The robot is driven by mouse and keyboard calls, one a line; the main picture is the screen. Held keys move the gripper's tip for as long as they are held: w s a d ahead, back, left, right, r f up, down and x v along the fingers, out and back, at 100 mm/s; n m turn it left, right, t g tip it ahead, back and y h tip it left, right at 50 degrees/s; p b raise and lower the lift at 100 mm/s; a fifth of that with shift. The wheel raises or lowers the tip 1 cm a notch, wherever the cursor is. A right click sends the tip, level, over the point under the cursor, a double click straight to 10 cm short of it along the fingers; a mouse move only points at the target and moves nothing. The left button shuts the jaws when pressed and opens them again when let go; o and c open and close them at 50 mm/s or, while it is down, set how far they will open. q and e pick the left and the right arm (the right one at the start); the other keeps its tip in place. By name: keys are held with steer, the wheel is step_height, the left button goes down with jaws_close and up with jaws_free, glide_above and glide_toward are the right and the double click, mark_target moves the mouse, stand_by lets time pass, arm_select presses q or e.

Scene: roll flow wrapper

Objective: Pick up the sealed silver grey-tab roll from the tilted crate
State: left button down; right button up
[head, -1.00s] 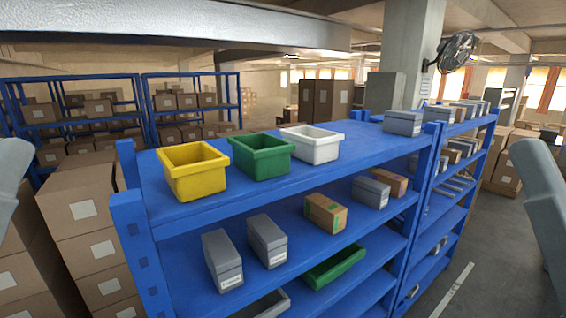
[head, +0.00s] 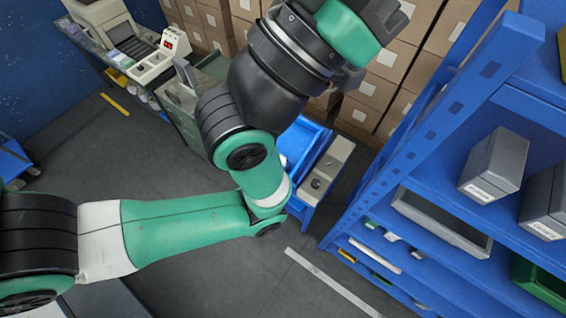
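No fingertips of my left gripper show. My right gripper is out of view.
A blue shelf rack (head: 430,130) with grey boxes (head: 494,166) and a grey tray (head: 440,222) fills the right. Stacked cartons (head: 377,92) stand behind. A bench with a small machine (head: 157,62) is at the upper left. The dark floor (head: 215,275) is open below my arm.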

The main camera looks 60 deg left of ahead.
arm_select(q)
jaws_free()
stand_by(0.6)
